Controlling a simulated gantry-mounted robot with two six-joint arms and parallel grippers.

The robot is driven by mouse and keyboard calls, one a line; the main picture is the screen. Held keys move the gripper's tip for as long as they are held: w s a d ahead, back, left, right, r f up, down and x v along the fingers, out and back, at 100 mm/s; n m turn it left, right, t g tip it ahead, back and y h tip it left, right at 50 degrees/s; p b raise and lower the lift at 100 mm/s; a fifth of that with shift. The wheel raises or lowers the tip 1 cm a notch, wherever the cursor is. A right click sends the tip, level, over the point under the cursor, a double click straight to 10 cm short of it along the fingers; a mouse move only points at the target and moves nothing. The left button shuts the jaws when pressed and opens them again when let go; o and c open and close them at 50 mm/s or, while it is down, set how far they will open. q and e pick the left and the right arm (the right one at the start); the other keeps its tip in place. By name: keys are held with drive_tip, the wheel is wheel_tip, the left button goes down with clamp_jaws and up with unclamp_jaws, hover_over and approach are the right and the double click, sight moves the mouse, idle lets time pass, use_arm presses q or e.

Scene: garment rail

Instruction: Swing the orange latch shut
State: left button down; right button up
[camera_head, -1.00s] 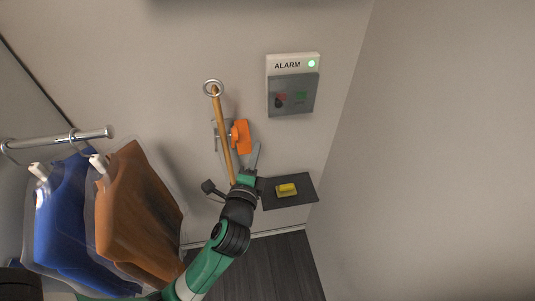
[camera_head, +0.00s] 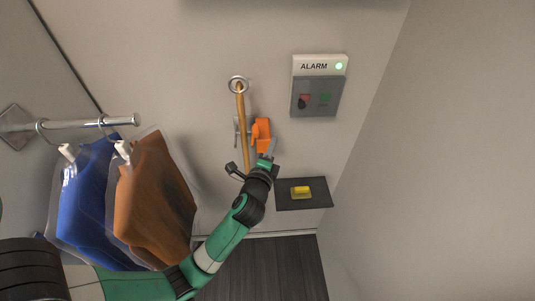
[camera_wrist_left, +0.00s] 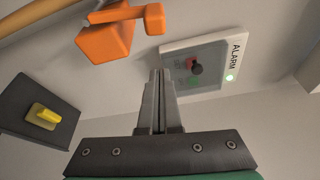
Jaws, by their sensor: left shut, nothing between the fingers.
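The orange latch (camera_head: 261,135) is mounted on the wall beside a wooden pole (camera_head: 243,125), in the middle of the head view. In the left wrist view the latch (camera_wrist_left: 106,42) shows at upper left as a block with an arm that ends in a small knob. My left gripper (camera_head: 272,148) is shut and empty, just below and right of the latch. In the left wrist view its fingertips (camera_wrist_left: 158,75) point at the wall, below the latch's knob and apart from it in the picture. My right gripper is not in view.
An alarm box (camera_head: 318,88) with a clear cover and a green light is on the wall at right. Blue and brown garments hang from a rail (camera_head: 85,124) at left.

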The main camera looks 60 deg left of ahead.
use_arm(q)
drive_tip(key=a, duration=0.1)
drive_tip(key=s+a+p, duration=0.2)
drive_tip(key=shift+a+r, duration=0.25)
idle(0.4)
